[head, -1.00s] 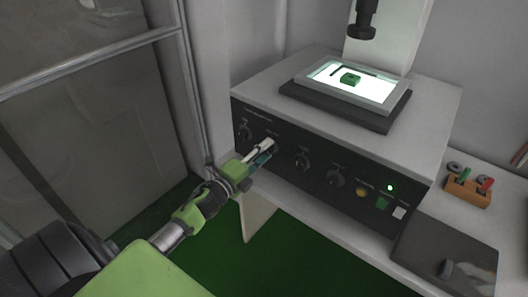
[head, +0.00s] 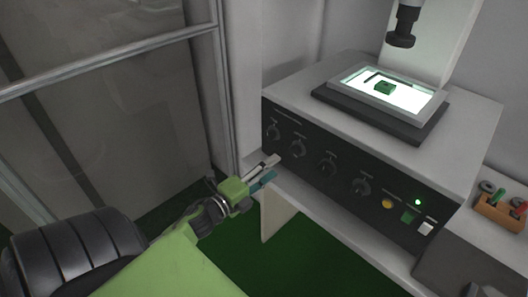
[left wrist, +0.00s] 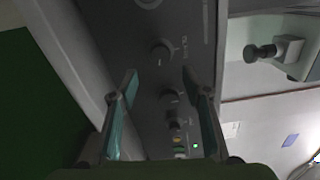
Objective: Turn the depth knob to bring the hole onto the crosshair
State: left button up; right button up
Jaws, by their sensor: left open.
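The machine's dark front panel carries a row of dark knobs: a far-left knob (head: 273,131), a second knob (head: 297,149), a third knob (head: 327,168) and a fourth knob (head: 361,186). Their labels are too small to read, so I cannot tell which is depth. My left gripper (head: 264,172) is open and empty, apart from the panel, below and left of the second knob. In the left wrist view, knobs (left wrist: 161,52) show beyond the spread fingers (left wrist: 159,78). A green part (head: 385,87) sits on the lit stage (head: 357,105). Hole and crosshair are not discernible. My right gripper is out of view.
Right of the knobs are a yellow button (head: 387,203), a green button (head: 408,216), a white button (head: 426,227) and a lit green lamp (head: 418,202). A dark tube (head: 402,30) hangs above the stage. An orange holder (head: 499,212) stands at the right. A glazed frame (head: 217,90) borders the left.

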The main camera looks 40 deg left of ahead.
pick_arm(q)
jog(key=shift+s+a, duration=0.1)
jog(key=shift+s, duration=1.15)
dwell(0.9)
jog(key=s+d+f+n+g+y, duration=0.1)
jog(key=s+f+n+g, duration=0.25)
jog(key=f, duration=0.85)
jog(key=s+d+f+n+g+y, duration=0.15)
jog(key=s+f+n, duration=0.3)
jog(key=f, duration=0.75)
jog(key=s+f+n+g, duration=0.3)
jog(key=s+f, duration=0.2)
jog(key=f, duration=0.7)
jog(key=s+d+f+n+g, duration=0.2)
jog(key=s+d+f+g, duration=0.1)
jog(key=s, duration=0.6)
jog(key=s+d+f+n+g+h, duration=0.1)
jog(key=s+d+f+n+g, duration=0.1)
jog(key=s+d+f, duration=0.3)
jog(key=s+d+f+n+g, duration=0.2)
jog(key=s+d+f+g, duration=0.2)
jog(key=s+f, duration=0.5)
jog(key=s, duration=0.4)
jog(key=shift+s+d+f+n, duration=0.15)
jog(key=shift+s+d+n, duration=0.15)
jog(key=shift+n, duration=0.1)
jog(key=shift+w, duration=0.1)
